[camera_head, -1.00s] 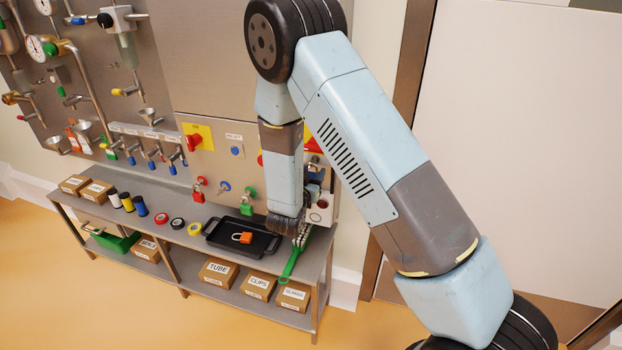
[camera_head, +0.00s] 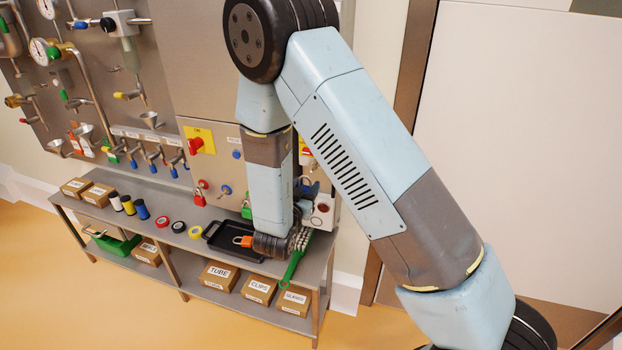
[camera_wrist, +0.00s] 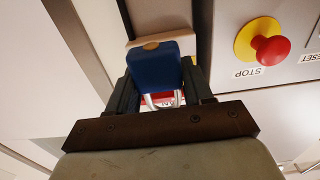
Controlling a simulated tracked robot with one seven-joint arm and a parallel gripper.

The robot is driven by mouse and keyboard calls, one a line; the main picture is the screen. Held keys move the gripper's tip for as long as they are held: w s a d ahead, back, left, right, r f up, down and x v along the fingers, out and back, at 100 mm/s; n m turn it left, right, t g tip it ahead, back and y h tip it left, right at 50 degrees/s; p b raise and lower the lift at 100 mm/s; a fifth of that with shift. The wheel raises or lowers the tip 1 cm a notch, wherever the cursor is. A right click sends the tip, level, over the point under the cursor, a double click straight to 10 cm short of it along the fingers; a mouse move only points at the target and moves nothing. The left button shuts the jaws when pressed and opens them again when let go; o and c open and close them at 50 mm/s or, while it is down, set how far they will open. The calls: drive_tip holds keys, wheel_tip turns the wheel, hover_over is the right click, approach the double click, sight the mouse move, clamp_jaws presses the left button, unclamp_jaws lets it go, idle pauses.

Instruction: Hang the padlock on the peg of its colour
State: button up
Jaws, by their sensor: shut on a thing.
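In the wrist view my gripper (camera_wrist: 160,84) is shut on a blue padlock (camera_wrist: 154,68), one finger on each side of its body. Its silver shackle (camera_wrist: 163,100) points to the bottom of that picture, towards my palm. In the head view my arm hides most of the gripper and padlock. The blue peg (camera_head: 226,190) on the steel panel looks bare, to the left of my forearm. A red padlock (camera_head: 200,199) hangs on the red peg to its left. A green padlock (camera_head: 246,212) hangs to its right, partly behind my forearm.
An orange padlock (camera_head: 243,241) lies in a black tray (camera_head: 218,249) on the steel shelf. A green-handled brush (camera_head: 294,262) lies right of it. Tape rolls, spools and boxes fill the left. A red stop button (camera_wrist: 272,50) is close beside my gripper.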

drive_tip(key=v, duration=1)
drive_tip(key=shift+s+r, duration=0.25)
drive_tip(key=shift+s, duration=0.15)
drive_tip(key=shift+a+r, duration=0.15)
drive_tip(key=shift+r, duration=0.3)
drive_tip(key=shift+s, duration=0.1)
drive_tip(key=v, duration=0.7)
drive_tip(key=shift+s, duration=0.15)
idle(1.0)
